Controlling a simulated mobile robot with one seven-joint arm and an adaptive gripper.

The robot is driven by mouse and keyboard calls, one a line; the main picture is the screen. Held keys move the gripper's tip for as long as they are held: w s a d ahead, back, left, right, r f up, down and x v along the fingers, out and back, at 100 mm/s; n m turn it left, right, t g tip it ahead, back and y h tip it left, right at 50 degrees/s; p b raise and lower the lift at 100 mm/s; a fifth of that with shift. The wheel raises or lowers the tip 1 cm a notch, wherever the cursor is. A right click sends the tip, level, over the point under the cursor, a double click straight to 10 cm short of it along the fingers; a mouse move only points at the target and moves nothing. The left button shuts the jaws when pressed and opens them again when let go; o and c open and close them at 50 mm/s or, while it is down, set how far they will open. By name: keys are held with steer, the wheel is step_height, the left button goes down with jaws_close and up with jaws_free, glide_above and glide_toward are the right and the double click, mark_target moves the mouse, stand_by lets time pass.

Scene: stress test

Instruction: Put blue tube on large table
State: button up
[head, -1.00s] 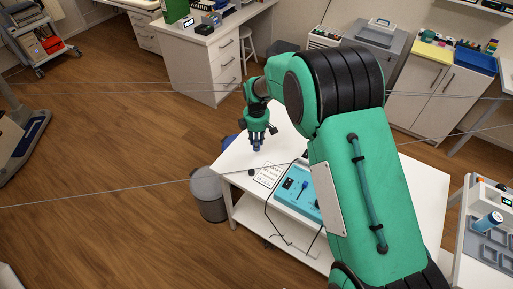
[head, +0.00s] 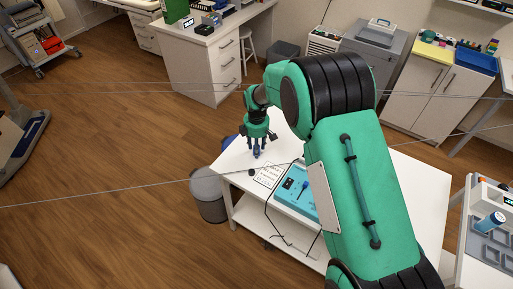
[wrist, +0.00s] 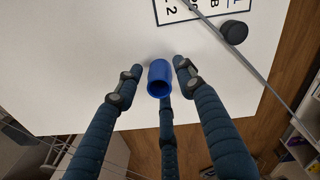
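The blue tube (wrist: 160,78) shows in the wrist view with its open end toward the camera, over the white top of the large table (wrist: 75,60). It appears to stand on the table near the edge. My gripper (wrist: 158,72) has its three dark fingers around the tube. Narrow gaps show between the tube and the two side fingers; the third finger is close behind it, and contact there is unclear. In the head view my gripper (head: 256,152) is low over the far left corner of the large table (head: 233,160), with the tube small between the fingers.
A round black piece (wrist: 234,32) and a printed sheet (wrist: 185,10) lie beside the tube. A turquoise case (head: 297,192) with a cable sits on the table. A grey bin (head: 208,195) stands at its left. Thin lines cross the head view.

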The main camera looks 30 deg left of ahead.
steer(key=shift+r, duration=0.1)
step_height(320, 180, up, 12)
steer(key=p, duration=0.2)
steer(key=shift+s, duration=0.15)
stand_by(0.6)
steer(key=shift+d, duration=0.1)
stand_by(0.7)
